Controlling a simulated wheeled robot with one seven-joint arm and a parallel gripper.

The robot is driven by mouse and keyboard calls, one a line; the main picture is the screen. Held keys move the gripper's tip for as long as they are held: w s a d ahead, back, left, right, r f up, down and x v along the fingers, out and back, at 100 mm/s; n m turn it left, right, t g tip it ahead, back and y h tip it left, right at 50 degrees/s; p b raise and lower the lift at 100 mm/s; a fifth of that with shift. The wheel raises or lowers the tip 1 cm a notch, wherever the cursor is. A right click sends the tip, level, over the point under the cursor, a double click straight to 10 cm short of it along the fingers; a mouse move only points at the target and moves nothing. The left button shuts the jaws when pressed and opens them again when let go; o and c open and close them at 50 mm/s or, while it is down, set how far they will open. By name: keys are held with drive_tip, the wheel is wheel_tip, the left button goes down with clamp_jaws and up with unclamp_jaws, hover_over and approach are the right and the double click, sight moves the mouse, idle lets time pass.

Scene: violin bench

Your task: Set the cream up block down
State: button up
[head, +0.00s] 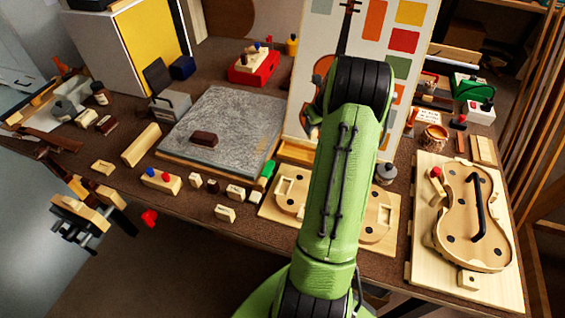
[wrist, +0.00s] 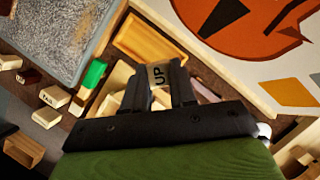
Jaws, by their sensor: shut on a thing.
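My gripper (wrist: 157,70) is shut on the cream up block (wrist: 159,84) in the wrist view. The block's face with the dark letters UP shows between the two black fingers. An open wooden tray (wrist: 148,38) lies just beyond the fingertips; the gap between block and surface cannot be judged. In the head view my green arm hides both the gripper and the block. The tray (head: 296,151) shows there to the left of my arm.
A green block (head: 268,169) and several small cream blocks (head: 225,213) lie left of my arm. The grey slab (head: 225,115) is behind them. A colour-patch board (head: 403,65) stands at the back. A violin plate (head: 470,245) lies on a board at right.

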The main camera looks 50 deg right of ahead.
drive_tip(key=f+b, duration=0.1)
drive_tip(key=f, duration=0.5)
drive_tip(key=f+b, duration=0.1)
drive_tip(key=f, duration=0.3)
drive_tip(key=shift+w+b, duration=0.3)
drive_tip(key=shift+w, duration=0.1)
drive_tip(key=shift+f, duration=0.15)
drive_tip(key=o, duration=0.9)
drive_tip(key=shift+o, duration=0.2)
